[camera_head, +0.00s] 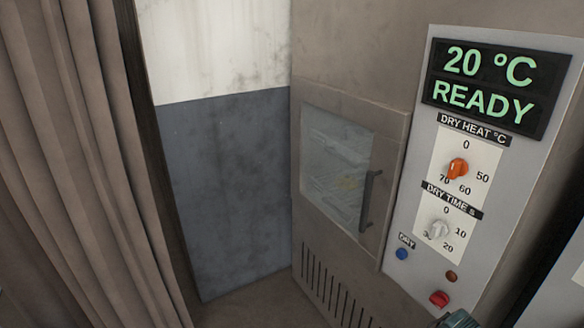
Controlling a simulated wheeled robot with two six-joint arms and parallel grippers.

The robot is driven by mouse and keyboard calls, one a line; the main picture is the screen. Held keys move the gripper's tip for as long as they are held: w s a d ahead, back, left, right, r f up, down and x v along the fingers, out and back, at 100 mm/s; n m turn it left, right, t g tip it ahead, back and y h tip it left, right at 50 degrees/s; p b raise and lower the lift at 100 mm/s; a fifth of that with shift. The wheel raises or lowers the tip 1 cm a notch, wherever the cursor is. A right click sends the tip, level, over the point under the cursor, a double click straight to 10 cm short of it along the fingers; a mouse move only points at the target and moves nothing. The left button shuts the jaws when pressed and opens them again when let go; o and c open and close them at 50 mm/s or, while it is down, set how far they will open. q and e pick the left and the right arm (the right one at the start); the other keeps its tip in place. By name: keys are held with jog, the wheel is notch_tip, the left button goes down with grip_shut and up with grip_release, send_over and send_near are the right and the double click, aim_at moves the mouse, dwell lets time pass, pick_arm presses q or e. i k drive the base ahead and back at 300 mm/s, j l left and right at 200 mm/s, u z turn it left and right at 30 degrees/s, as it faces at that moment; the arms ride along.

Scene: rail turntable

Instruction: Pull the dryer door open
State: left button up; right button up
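The dryer door (341,170) is a beige framed panel with a glass window, in the middle of the head view. It looks shut, flush in its frame. A dark vertical bar handle (369,201) stands out from the door's right side, and nothing touches it. A small teal-grey piece (458,320) shows at the bottom edge, right of centre. It may be the tip of my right gripper, but too little shows to tell its state. My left gripper is not in view.
A grey control panel (408,228) right of the door has a display (494,84) reading "20 °C READY", an orange knob (458,168), a pale knob (438,230), a blue button (402,254) and a red switch (439,298). A brown curtain (75,150) hangs left.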

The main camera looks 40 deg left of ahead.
aim_at(391, 125)
jog(key=j+u, duration=0.1)
jog(key=u, duration=1.1)
